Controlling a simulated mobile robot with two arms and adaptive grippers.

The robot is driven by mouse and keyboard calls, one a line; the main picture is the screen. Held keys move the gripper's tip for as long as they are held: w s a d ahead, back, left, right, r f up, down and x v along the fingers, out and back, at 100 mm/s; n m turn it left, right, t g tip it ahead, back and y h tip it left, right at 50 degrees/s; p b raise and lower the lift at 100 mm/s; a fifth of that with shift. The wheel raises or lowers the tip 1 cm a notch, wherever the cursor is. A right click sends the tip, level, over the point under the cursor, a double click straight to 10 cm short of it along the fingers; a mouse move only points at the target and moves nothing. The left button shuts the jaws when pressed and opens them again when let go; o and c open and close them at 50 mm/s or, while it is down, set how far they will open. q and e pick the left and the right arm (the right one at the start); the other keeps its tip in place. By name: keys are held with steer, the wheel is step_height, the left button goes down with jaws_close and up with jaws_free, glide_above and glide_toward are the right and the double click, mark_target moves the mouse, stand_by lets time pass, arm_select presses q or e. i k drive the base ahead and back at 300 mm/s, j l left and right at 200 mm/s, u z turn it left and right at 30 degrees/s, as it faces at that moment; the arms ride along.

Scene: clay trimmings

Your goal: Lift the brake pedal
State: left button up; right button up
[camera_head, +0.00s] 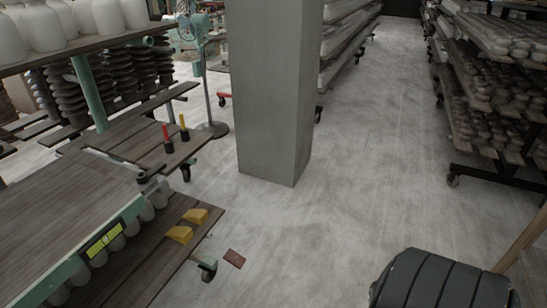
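A small flat reddish-brown plate (234,258) shows just off the end of the cart's lower shelf, close to the floor. It may be the brake pedal, but I cannot tell for sure. It is beside a caster (207,268) with a greenish mount at the corner of the wooden cart (75,215). I cannot tell whether the plate is joined to the caster or lies on the floor. Neither of my grippers is in view.
Two yellow wedges (179,234) sit on the lower shelf. Red-topped (167,137) and yellow-topped (183,127) items stand on a shelf behind. A grey pillar (267,90), a loaded rack (495,90) and a dark ribbed object (440,280) flank open concrete floor (350,215).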

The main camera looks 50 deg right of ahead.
mark_target(232, 258)
steer(key=z, duration=1.1)
steer(key=u, duration=0.35)
steer(key=i+l+u, duration=0.25)
steer(key=l, duration=0.2)
steer(key=l+u, duration=0.2)
steer(key=l, duration=0.3)
steer(key=l+u, duration=0.25)
steer(key=l, duration=0.25)
steer(key=i+l+u, duration=0.1)
steer(key=l, duration=1.5)
steer(key=i+l+u, duration=0.1)
steer(key=l, duration=1.5)
